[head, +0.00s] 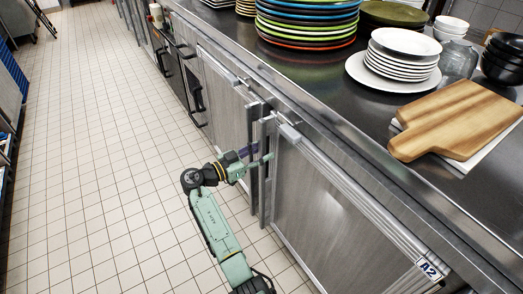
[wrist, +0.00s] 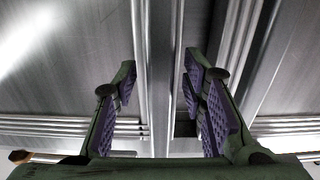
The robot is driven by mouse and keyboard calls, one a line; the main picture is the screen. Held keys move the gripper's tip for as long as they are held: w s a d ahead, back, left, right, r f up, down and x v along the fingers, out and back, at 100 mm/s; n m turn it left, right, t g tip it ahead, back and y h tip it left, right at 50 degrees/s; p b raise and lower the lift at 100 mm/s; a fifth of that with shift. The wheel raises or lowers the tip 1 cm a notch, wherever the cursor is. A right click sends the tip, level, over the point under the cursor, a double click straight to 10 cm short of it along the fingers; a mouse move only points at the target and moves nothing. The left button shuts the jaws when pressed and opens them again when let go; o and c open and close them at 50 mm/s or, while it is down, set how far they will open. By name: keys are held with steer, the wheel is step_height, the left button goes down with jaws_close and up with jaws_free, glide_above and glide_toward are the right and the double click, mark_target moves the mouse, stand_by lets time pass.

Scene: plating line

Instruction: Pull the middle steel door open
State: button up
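A steel door (head: 335,205) fills the near right of the cabinet front in the head view, and another steel door (head: 225,95) lies beyond it. I cannot tell for sure which is the middle one. Both look shut. My gripper (head: 257,156) is at the upright edges where these two doors meet. In the wrist view my gripper (wrist: 160,80) is open, with a purple-padded finger on each side of upright steel strips (wrist: 160,50). Clear gaps show between pads and strips. Whether a strip lies between the fingertips in depth is not clear.
A steel counter (head: 375,125) runs above the doors, with plate stacks (head: 308,22), white plates (head: 402,60) and a wooden board (head: 460,118). An A2 label (head: 429,269) is at the near right. Dark handles (head: 195,98) stick out farther along. The tiled floor (head: 90,150) at left is clear.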

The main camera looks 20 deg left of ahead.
jaws_close()
stand_by(0.5)
stand_by(0.4)
